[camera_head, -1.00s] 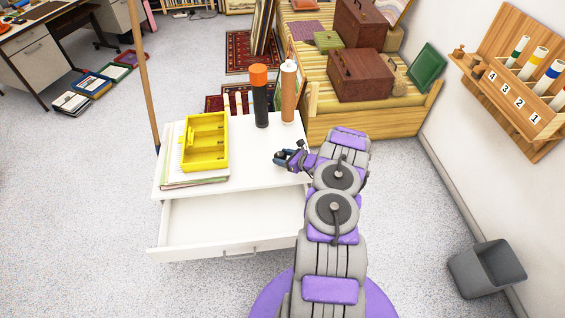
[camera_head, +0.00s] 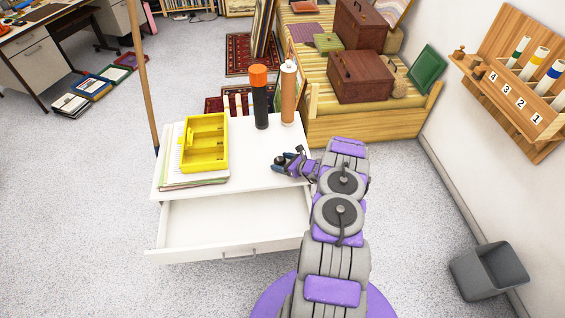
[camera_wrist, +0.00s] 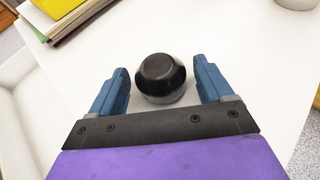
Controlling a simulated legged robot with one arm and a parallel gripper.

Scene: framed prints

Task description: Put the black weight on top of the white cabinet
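The white cabinet (camera_head: 250,170) stands in front of me with its drawer pulled open. The black weight (camera_wrist: 161,75) is rounded, with a flat top and a lighter base. It appears to stand upright on the white cabinet top, which also shows in the wrist view (camera_wrist: 220,40). My gripper (camera_wrist: 161,68) is open, with one blue finger on each side of the weight and a visible gap to both. In the head view my gripper (camera_head: 281,160) is low over the right part of the cabinet top, and the weight is hard to make out there.
A yellow tray (camera_head: 204,143) lies on stacked papers (camera_head: 172,172) at the cabinet's left. An orange-capped black bottle (camera_head: 260,100) and a brown tube (camera_head: 288,95) stand at the back. The open drawer (camera_head: 235,220) juts toward me. A grey bin (camera_head: 488,270) stands at right.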

